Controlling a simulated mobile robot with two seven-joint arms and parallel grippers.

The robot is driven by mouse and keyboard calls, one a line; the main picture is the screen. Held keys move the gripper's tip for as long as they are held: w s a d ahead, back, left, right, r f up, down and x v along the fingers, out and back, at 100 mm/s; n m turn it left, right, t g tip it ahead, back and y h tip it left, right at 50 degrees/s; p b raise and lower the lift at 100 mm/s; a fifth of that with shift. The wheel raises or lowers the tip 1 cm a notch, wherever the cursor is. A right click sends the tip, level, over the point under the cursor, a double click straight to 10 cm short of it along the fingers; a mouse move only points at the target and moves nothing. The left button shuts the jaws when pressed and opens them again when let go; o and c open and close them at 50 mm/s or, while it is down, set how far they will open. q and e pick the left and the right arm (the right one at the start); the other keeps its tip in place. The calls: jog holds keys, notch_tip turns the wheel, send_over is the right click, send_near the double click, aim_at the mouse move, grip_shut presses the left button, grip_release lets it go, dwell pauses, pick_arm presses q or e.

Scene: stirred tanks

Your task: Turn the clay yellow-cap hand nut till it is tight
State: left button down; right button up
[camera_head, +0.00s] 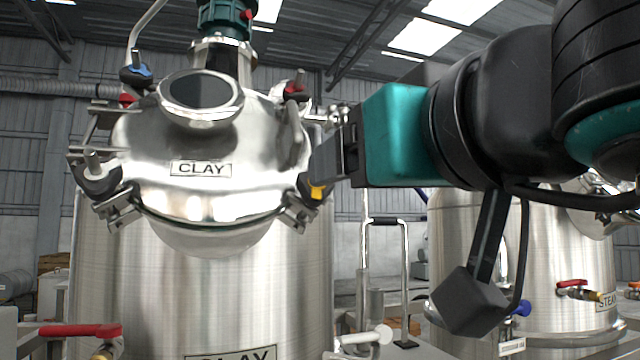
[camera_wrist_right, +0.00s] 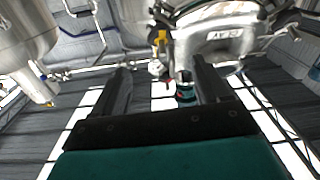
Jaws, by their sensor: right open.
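The clay yellow-cap hand nut (camera_head: 317,190) is a dark knob with a yellow cap at the right edge of the steel lid labelled CLAY (camera_head: 200,185). My right gripper (camera_head: 322,160) comes in from the right, with its fingertips close beside the nut, partly overlapping it in the head view. In the right wrist view the gripper (camera_wrist_right: 163,80) is open, its two dark fingers apart with nothing held between them. The yellow cap (camera_wrist_right: 160,38) shows there beyond the fingertips. I cannot tell how tight the nut is. My left gripper is not in view.
Other hand nuts ring the lid, including one with a blue cap (camera_head: 136,72) and one with a red cap (camera_head: 293,88). A round port (camera_head: 202,95) stands on the lid. A red-handled valve (camera_head: 80,330) is at lower left. Another steel tank (camera_head: 560,255) stands at right.

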aim_at(314, 188)
jog(key=p+x, duration=0.1)
jog(key=x, duration=1)
jog(key=shift+a, duration=0.15)
jog(key=shift+w+f, duration=0.1)
jog(key=shift+w, duration=0.05)
jog(key=c, duration=1)
